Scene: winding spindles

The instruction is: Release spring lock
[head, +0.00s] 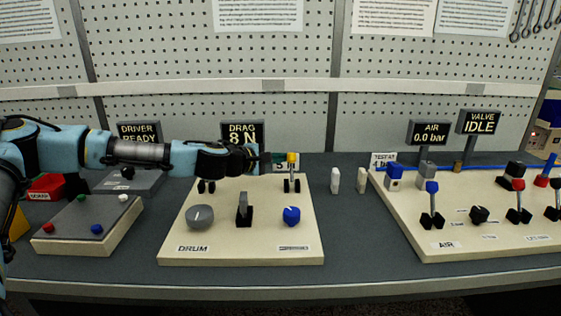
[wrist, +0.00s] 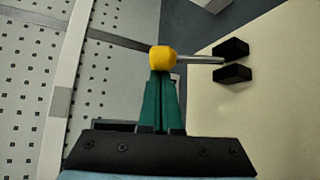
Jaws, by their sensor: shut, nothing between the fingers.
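A lever with a yellow knob (head: 292,158) stands near upright at the back right of the cream DRUM panel (head: 178,257). No label that I can read names it as the spring lock. In the wrist view the yellow knob (wrist: 162,57) is at the fingertips, and its metal rod runs right to two black brackets (wrist: 233,60). My gripper (head: 268,162) is just left of the knob in the head view. Its green fingers (wrist: 161,76) are closed together with nothing between them. Whether the tips touch the knob cannot be told.
The DRUM panel also has a grey knob (head: 200,216), a grey lever (head: 243,207) and a blue knob (head: 292,214). A DRAG display (head: 242,133) reads 8 N behind my arm. The AIR panel (head: 440,252) stands right, past two small pale blocks (head: 335,180).

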